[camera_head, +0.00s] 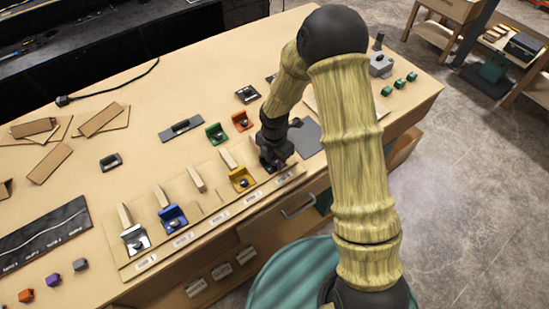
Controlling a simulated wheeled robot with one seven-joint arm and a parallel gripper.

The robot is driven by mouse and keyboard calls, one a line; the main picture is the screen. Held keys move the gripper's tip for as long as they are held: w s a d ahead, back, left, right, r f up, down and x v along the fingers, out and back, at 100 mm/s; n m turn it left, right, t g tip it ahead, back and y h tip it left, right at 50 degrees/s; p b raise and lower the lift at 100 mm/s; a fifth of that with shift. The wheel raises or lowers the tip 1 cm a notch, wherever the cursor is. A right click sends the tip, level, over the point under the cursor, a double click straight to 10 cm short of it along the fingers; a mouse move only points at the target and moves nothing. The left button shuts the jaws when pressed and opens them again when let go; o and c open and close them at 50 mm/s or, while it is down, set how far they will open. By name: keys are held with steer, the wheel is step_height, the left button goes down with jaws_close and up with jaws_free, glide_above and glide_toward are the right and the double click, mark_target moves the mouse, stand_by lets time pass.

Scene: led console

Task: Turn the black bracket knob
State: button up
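My gripper (273,160) is at the right end of the row of stations on the bench, pointing down. It is small and dark here, so I cannot tell whether its fingers are open or shut. A black bracket and its knob cannot be made out clearly; the dark gripper covers the rightmost station. In the same row stand a yellow bracket (242,179), a blue bracket (172,217) and a silver-white bracket (135,239). The yellow bracket is just left of my gripper.
A green bracket (216,133) and an orange bracket (242,121) stand behind the row. Flat dark plates (181,128) lie farther back. Wooden blocks (102,119) and a black mat (45,233) are at left. Small green blocks (399,84) sit at the right.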

steer(key=shift+c, duration=0.4)
jaws_close()
